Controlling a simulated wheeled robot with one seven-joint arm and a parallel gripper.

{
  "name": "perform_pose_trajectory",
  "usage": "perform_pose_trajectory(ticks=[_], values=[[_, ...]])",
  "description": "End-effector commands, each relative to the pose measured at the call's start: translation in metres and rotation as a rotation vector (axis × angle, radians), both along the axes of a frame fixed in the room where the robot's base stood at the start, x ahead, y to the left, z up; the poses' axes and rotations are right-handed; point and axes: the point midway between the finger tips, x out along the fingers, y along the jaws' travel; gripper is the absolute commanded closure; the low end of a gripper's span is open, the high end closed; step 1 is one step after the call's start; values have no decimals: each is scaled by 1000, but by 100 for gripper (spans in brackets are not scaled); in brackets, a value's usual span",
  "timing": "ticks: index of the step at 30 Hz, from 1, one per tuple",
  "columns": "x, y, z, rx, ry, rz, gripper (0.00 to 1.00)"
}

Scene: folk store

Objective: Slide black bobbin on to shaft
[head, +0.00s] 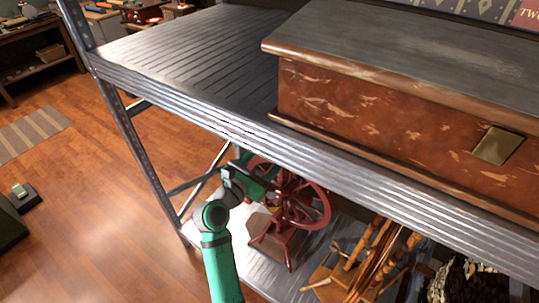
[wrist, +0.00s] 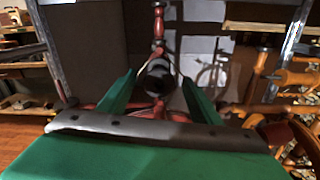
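A dark red spinning wheel (head: 322,205) stands on the lower shelf in the head view. My gripper (head: 262,182) reaches in under the upper shelf at its left side. In the wrist view, a round black piece that looks like the bobbin (wrist: 159,77) lies between and just beyond the two green fingertips of my gripper (wrist: 159,76). The fingers are apart, with a narrow gap showing on each side of it. A turned red post (wrist: 158,22) rises behind the black piece. The shaft cannot be made out, and the bobbin is not visible in the head view.
The upper metal shelf (head: 190,60) overhangs my arm and holds a large wooden chest (head: 370,110). Turned wooden pieces (head: 370,260) lie on the lower shelf (head: 265,272) to the right of the wheel. The wooden floor (head: 110,180) at the left is mostly clear.

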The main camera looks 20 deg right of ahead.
Motion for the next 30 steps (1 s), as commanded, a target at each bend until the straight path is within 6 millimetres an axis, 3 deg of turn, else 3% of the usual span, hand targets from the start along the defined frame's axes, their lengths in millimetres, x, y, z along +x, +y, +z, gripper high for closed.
perform_pose_trajectory(ticks=[8, 21, 30], values=[[-5, 7, 1, -1, -1, 1, 42], [-52, 67, 0, -1, 1, 2, 42], [-67, 85, 0, 0, 1, -1, 42]])
